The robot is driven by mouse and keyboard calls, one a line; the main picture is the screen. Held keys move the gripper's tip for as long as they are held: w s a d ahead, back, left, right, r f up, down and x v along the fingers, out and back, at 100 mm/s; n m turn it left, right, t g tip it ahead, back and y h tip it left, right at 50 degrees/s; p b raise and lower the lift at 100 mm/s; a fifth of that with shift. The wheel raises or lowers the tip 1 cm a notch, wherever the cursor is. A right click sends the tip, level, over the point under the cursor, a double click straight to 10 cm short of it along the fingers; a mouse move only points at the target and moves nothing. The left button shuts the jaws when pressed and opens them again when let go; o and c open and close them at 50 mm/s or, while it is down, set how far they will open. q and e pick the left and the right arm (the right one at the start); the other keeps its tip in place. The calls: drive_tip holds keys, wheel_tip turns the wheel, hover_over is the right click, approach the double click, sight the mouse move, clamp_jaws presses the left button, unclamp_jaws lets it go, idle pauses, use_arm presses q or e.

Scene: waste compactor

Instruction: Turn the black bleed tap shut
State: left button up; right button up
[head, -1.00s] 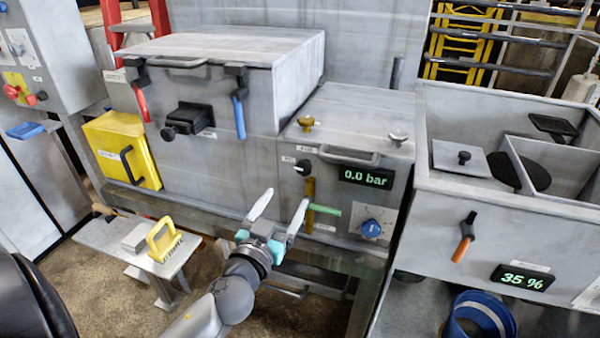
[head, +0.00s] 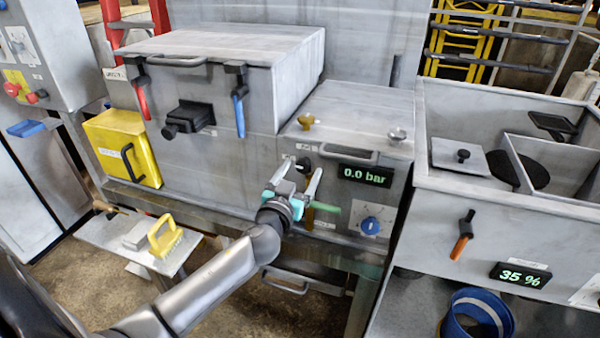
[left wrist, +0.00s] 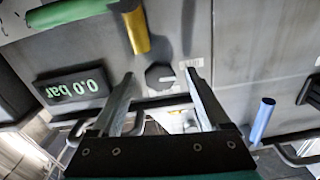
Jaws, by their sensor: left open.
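The black bleed tap (head: 303,163) is a small round black knob on the grey front panel, left of the 0.0 bar display (head: 365,175). In the left wrist view the tap (left wrist: 160,76) shows between and beyond the two fingers, with a pale pointer mark on it. My left gripper (head: 302,171) is open and empty in front of the panel, with its fingers pointing at the tap, one on either side. Whether the fingers touch the panel or reach around the tap, I cannot tell. My right gripper is not in view.
A blue dial (head: 371,226) is lower right. A grey bar handle (head: 349,155) is close on the right. A blue-handled latch (head: 239,110) hangs to the left.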

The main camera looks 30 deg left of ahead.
use_arm(q)
drive_tip(key=shift+c, duration=0.2)
clamp_jaws()
idle(0.4)
drive_tip(key=m, duration=0.3)
drive_tip(key=shift+m, duration=0.3)
drive_tip(key=m, duration=0.4)
drive_tip(key=shift+m+p, duration=0.3)
drive_tip(key=shift+p, duration=0.05)
drive_tip(key=m, duration=0.4)
drive_tip(key=shift+p, duration=0.3)
drive_tip(key=shift+m+p, duration=0.3)
drive_tip(key=shift+m, duration=2)
